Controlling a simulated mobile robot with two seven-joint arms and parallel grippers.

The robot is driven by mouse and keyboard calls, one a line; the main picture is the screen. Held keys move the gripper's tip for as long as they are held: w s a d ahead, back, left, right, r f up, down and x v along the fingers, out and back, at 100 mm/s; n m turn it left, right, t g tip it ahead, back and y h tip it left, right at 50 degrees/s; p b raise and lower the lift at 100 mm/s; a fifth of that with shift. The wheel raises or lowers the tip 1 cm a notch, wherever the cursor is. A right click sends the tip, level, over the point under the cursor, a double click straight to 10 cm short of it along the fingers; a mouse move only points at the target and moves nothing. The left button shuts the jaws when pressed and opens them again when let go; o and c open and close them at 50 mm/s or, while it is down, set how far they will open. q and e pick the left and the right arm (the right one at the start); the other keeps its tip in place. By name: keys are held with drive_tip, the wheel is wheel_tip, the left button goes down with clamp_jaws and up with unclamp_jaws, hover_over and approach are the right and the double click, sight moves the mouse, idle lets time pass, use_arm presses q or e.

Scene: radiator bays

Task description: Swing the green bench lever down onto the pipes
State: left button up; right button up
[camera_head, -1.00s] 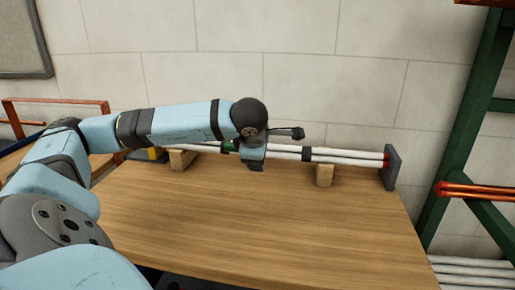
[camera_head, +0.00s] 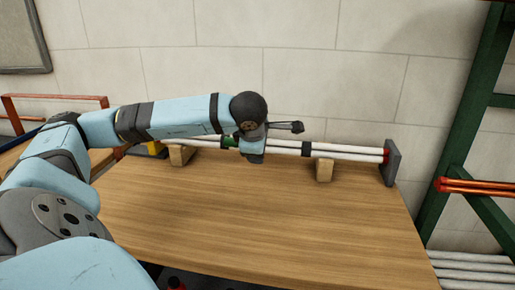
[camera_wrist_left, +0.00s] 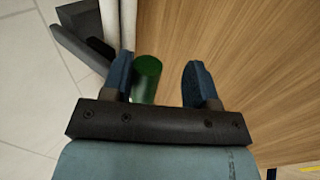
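A green cylindrical grip (camera_wrist_left: 146,78), apparently the bench lever's handle, shows in the left wrist view. It lies between the two blue fingers of my left gripper (camera_wrist_left: 162,68), close to the left finger, with a clear gap to the right finger. The gripper is open. In the head view my left gripper (camera_head: 252,157) is at the near side of the white pipes (camera_head: 345,149). A small green part (camera_head: 232,141) shows there, partly hidden behind my wrist. Whether the left finger touches the grip cannot be told. My right gripper is out of view.
The pipes run along the back of the wooden bench (camera_head: 270,220), over wooden blocks (camera_head: 324,170), to a dark end plate (camera_head: 391,162). A yellow block (camera_head: 156,148) is at the left. A green rack (camera_head: 470,110) stands at the right. The bench front is clear.

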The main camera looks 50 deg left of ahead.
use_arm(q)
drive_tip(key=p+v, duration=0.4)
drive_tip(key=v, duration=1)
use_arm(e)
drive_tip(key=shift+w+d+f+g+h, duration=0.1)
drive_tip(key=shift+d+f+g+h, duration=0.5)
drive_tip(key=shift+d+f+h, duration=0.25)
use_arm(q)
drive_tip(key=shift+f, duration=0.15)
